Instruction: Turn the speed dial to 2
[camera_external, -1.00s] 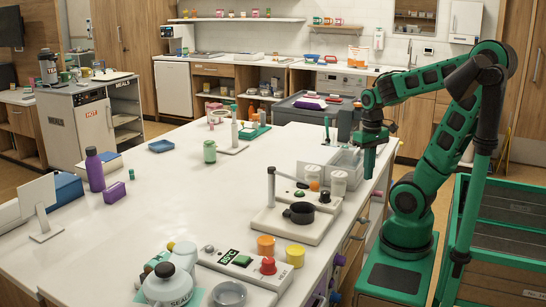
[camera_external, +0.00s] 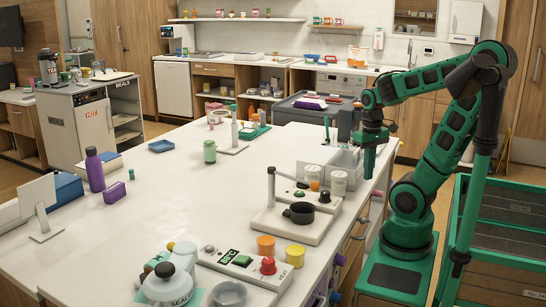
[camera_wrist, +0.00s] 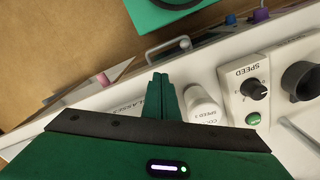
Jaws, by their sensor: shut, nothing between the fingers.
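The speed dial (camera_wrist: 254,88) is a round black knob on a white panel marked SPEED, seen upside down in the wrist view. A pale mark shows towards its right side; I cannot tell its exact setting. A green button (camera_wrist: 253,119) sits beside it. In the external view my gripper (camera_external: 370,165) is over the counter's right edge, beyond the unit.
A white lidded jar (camera_wrist: 205,105) with a partly readable label stands between my gripper and the dial in the wrist view. A black cup (camera_wrist: 300,80) sits right of the dial. A clear bin (camera_external: 345,160) stands near my gripper. The counter's middle (camera_external: 180,205) is free.

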